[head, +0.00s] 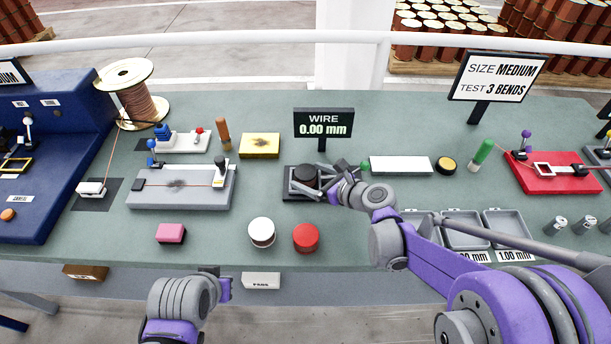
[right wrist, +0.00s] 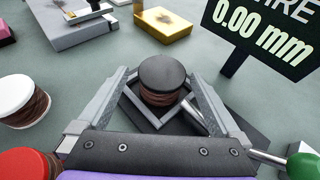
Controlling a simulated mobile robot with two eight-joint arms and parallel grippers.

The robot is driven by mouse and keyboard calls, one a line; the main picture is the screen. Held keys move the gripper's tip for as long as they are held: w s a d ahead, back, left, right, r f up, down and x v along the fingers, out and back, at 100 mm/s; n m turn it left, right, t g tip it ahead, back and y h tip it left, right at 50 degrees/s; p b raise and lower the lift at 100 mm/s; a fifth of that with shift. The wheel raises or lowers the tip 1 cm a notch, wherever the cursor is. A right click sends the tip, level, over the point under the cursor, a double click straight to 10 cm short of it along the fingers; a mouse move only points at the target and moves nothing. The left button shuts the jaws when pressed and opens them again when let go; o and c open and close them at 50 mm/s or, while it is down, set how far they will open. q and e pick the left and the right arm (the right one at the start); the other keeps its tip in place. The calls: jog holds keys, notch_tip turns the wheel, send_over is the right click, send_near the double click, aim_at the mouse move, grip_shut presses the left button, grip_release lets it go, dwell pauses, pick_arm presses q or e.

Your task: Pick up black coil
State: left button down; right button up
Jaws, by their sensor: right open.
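The black coil (head: 306,175), a short spool with a black top and brown wire windings, stands on a dark square stand in front of the WIRE 0.00 mm display. In the right wrist view the black coil (right wrist: 162,76) is upright between the two grey fingers. My right gripper (head: 307,184) is open around it, one finger on each side; I cannot tell whether they touch it. In the right wrist view the gripper (right wrist: 163,85) frames the coil. My left gripper (head: 222,284) is low at the table's front edge, its fingers not clear.
A white coil (head: 262,232) and a red coil (head: 306,237) stand in front of the stand (right wrist: 235,127). A green-ended tool (right wrist: 295,160) lies beside my right gripper. A yellow block (head: 260,145) and the display (head: 323,124) are behind. Grey trays (head: 508,226) stand to the right.

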aim_at(299, 170)
jog(key=x, duration=0.5)
jog(key=shift+w+p, duration=0.25)
jog(key=shift+p, duration=0.1)
jog(key=shift+s, duration=0.15)
jog(key=shift+c, duration=0.6)
grip_shut()
notch_tip(299, 170, up, 10)
jog(key=shift+f, duration=0.1)
